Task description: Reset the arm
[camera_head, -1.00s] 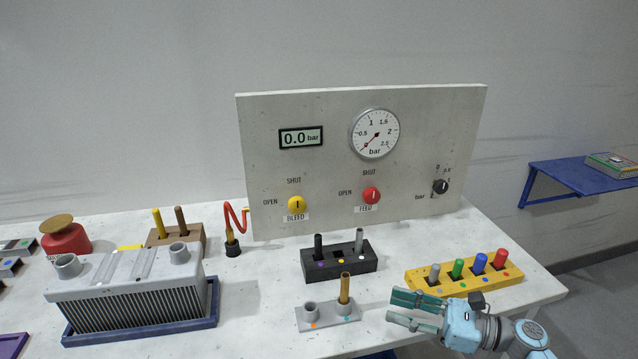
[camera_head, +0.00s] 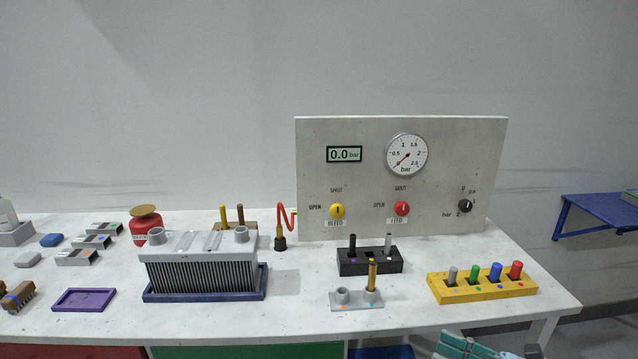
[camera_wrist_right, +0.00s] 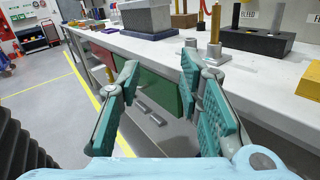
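My right gripper (camera_wrist_right: 158,105) is open and empty in the right wrist view, in front of the bench's front edge and below the worktop. In the head view only part of my right gripper (camera_head: 465,346) shows at the bottom right edge. It touches nothing that I can see. My left arm and gripper are not in view.
The white worktop (camera_head: 310,310) carries a grey finned block (camera_head: 200,270) in a blue tray, a grey holder (camera_head: 345,300), a black holder (camera_head: 368,262), a yellow peg rack (camera_head: 470,290) and a gauge panel (camera_head: 440,135). Open floor (camera_wrist_right: 40,95) lies beside the bench.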

